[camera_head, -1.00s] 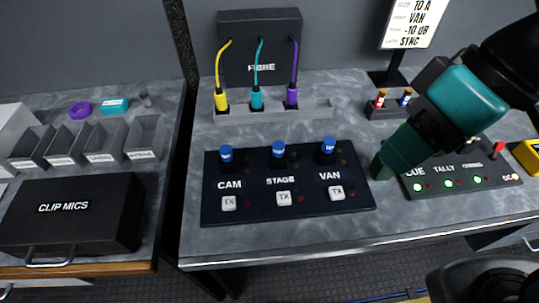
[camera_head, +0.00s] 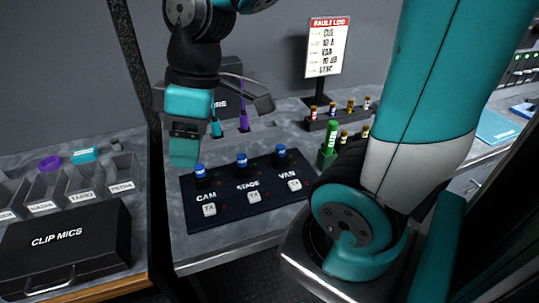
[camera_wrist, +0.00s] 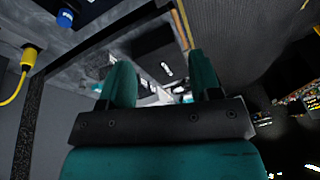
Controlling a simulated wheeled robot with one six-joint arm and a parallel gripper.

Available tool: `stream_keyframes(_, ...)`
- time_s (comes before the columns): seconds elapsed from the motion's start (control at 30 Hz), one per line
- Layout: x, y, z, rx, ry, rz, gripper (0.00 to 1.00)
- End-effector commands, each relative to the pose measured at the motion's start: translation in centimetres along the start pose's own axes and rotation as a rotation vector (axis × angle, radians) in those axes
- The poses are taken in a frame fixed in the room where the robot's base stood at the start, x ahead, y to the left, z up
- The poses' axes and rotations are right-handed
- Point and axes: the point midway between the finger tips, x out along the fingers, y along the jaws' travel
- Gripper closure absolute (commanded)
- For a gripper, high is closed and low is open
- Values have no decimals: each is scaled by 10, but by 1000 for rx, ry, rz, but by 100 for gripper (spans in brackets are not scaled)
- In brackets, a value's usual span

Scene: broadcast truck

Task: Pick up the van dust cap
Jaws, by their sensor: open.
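The van dust cap (camera_head: 281,151) is a small blue cap standing upright on the dark panel (camera_head: 228,212), above the VAN label. Similar blue caps stand at STAGE (camera_head: 241,159) and CAM (camera_head: 199,170). My gripper (camera_head: 184,155) hangs at the panel's back left, close to the CAM cap in the picture and well left of the van cap. In the wrist view my gripper (camera_wrist: 162,76) has its two teal fingers apart with nothing held between them. One blue cap (camera_wrist: 65,18) shows at that view's upper left; I cannot tell which one.
Behind the panel are teal (camera_head: 215,127) and purple (camera_head: 243,118) cables; the yellow plug (camera_wrist: 29,56) shows in the wrist view. A sign (camera_head: 327,47) and a rack of small fuses (camera_head: 335,119) stand right. The clip mics case (camera_head: 65,245) lies left, across a gap.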

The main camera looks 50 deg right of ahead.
Motion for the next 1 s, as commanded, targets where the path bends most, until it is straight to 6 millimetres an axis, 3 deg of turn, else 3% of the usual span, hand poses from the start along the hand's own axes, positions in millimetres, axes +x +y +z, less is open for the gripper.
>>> stream_keyframes(0.03,-9,37,9,-25,-13,27,42)
stream_keyframes(0.1,-18,83,28,-99,-37,57,42)
stream_keyframes(0.2,-31,138,68,-204,-77,79,42)
stream_keyframes(0.33,-45,187,125,-317,-120,83,42)
stream_keyframes(0.5,-54,214,176,-410,-151,71,42)
stream_keyframes(0.63,-49,220,190,-438,-156,64,42)
stream_keyframes(1.0,29,226,200,-443,-156,58,42)
